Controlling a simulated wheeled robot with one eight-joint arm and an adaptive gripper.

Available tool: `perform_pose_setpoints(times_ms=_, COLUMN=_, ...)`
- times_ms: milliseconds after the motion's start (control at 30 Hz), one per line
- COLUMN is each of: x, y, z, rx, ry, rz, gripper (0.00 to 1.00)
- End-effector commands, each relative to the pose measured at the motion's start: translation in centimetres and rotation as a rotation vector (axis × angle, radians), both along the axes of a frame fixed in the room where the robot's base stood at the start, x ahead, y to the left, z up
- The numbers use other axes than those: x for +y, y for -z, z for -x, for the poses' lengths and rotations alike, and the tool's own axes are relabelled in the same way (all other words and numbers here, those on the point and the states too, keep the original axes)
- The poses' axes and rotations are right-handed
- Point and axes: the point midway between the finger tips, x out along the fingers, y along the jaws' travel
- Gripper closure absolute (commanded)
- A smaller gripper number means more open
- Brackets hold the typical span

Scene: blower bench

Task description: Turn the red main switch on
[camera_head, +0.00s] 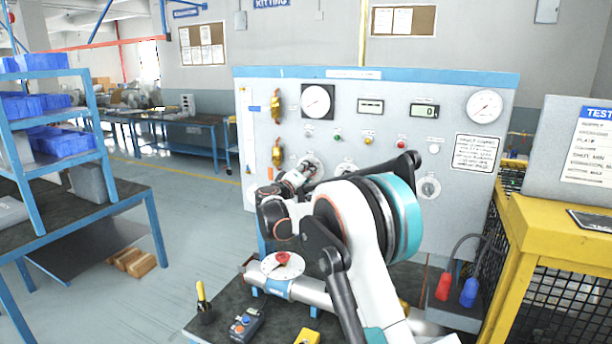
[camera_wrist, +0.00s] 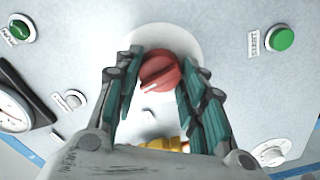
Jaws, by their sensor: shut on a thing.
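The red main switch is a red knob (camera_wrist: 160,70) on a pale round plate (camera_wrist: 185,38) on the grey panel, in the wrist view. My gripper (camera_wrist: 158,78) is shut on it, with one dark-and-teal finger on each side of the knob. In the head view my gripper (camera_head: 306,172) reaches the lower middle-left of the panel (camera_head: 465,215), in front of a round plate. The red knob is hidden there behind the gripper. I cannot read any position marks around the knob.
The panel carries gauges (camera_head: 317,101), digital displays (camera_head: 424,111), small coloured buttons and brass fittings (camera_head: 276,108). In front, a pipe with a red-handled round dial (camera_head: 283,264) crosses the dark bench. A yellow stand (camera_head: 560,235) is at right, a blue rack (camera_head: 90,120) at left.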

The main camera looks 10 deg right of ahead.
Motion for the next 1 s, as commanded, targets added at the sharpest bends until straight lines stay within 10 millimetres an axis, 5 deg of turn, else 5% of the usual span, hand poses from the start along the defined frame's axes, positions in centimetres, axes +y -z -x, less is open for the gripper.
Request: perform_pose_setpoints(times_ms=1000, x=0.01, y=0.18, z=0.06, rx=-0.522, ry=0.001, rz=-0.721, gripper=0.86)
